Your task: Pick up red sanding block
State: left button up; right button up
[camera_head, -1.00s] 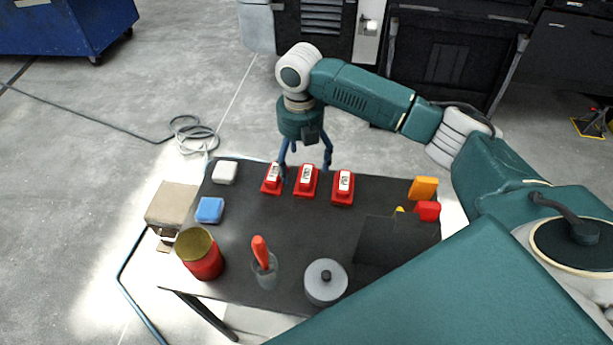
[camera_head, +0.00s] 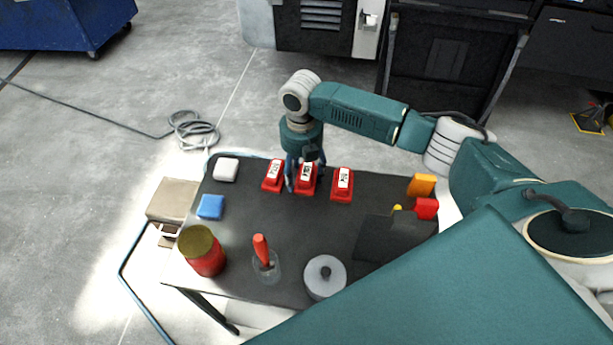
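Three red blocks with white labelled tops stand in a row near the far edge of the dark table: a left one (camera_head: 273,176), a middle one (camera_head: 306,186) and a right one (camera_head: 342,187). The label text is too small to read. My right gripper (camera_head: 305,183) points down over the middle block, its blue fingers apart, one on each side of it. I cannot tell whether the fingers touch it. My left gripper is not in view.
On the table (camera_head: 255,205) are a white block (camera_head: 226,169), a blue block (camera_head: 210,207), a red can (camera_head: 207,261), a red-handled tool in a clear cup (camera_head: 266,268) and a grey lidded pot (camera_head: 325,277). Orange (camera_head: 421,185) and red (camera_head: 426,209) pieces stand at the right.

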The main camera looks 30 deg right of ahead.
aim_at(302, 170)
jog(key=shift+c, duration=0.6)
jog(key=shift+w+r, duration=0.1)
jog(key=shift+r, duration=0.5)
notch_tip(302, 170, up, 19)
jog(key=b, duration=0.2)
jog(key=shift+f, duration=0.1)
